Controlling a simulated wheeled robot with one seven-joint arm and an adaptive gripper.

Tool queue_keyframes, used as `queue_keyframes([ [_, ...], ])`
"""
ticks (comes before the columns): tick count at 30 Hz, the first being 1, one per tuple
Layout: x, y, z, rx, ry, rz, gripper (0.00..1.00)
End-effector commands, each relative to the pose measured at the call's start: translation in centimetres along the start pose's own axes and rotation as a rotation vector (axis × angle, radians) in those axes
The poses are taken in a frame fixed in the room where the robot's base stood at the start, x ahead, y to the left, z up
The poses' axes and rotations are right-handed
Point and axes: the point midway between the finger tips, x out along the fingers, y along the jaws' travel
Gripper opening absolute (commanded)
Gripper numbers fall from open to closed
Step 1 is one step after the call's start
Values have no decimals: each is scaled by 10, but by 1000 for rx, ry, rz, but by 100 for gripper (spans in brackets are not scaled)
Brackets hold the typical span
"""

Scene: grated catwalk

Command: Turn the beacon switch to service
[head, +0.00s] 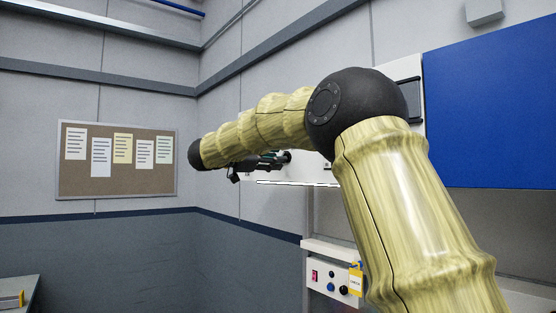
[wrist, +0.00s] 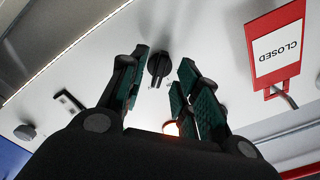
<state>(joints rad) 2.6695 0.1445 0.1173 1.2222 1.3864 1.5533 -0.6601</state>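A black rotary knob (wrist: 158,66) sits on a white panel (wrist: 205,30) in the wrist view; I take it for the beacon switch, but no label for it is readable. My gripper (wrist: 164,60) is open, with one teal-padded finger on each side of the knob. Gaps show between the pads and the knob, so it is not gripped. An orange-red glowing part (wrist: 171,128) shows between the fingers, partly hidden by my gripper. In the head view my gripper (head: 274,161) is beside the white wall unit, and the knob cannot be made out clearly there.
A red-framed CLOSED sign (wrist: 277,46) hangs right of the knob. A grey round knob (wrist: 25,132) and a small toggle (wrist: 68,100) are to the left. Below, a control box (head: 322,275) carries a yellow tag (head: 356,279). A blue panel (head: 490,100) stands right.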

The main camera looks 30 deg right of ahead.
Motion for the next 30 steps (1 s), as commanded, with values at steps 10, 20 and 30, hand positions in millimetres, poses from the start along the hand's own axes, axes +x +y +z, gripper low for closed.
queue_keyframes([
  [10,-64,0,0,-1,0,-2,32],
  [20,-97,0,1,-1,-1,0,32],
  [30,-100,0,1,-1,-1,0,32],
])
